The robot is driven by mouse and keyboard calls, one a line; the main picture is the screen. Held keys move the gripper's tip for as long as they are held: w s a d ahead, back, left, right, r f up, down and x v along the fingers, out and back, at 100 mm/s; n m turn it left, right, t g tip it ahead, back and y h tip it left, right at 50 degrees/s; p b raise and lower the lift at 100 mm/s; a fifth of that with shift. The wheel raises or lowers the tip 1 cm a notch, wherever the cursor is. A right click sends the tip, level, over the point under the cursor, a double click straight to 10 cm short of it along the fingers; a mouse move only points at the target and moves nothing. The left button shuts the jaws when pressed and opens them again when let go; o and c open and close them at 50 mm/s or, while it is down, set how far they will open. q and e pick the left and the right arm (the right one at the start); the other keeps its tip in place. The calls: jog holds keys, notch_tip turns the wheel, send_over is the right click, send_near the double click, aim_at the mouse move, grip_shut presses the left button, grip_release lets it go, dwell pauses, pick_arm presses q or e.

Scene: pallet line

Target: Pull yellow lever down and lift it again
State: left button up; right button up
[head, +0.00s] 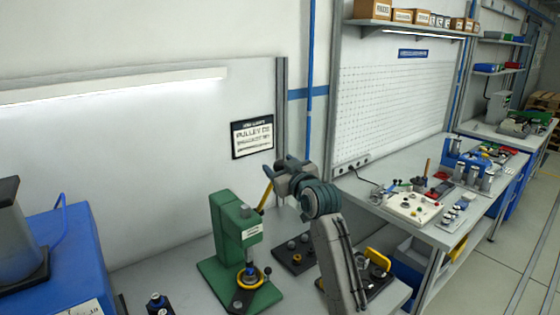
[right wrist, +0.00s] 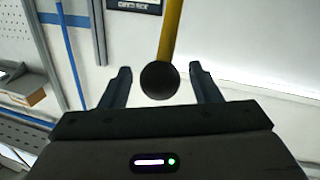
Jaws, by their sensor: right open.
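The yellow lever (head: 265,197) rises at an angle from the right side of a green press (head: 236,232) on the bench. Its upper end is at my right gripper (head: 273,168), which partly covers it in the head view. In the right wrist view the lever (right wrist: 171,32) ends in a black ball knob (right wrist: 159,80). The knob sits between the two spread fingers of my right gripper (right wrist: 160,72), with a visible gap on each side. My right gripper is open. My left gripper is not in view.
A blue machine (head: 62,262) stands at the left. A dark plate with knobs (head: 296,254) lies right of the press, partly behind my right arm. A sign (head: 252,136) hangs on the wall behind. A second bench (head: 440,200) with a control box stands at the right.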

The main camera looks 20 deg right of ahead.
jog(key=shift+w, duration=0.25)
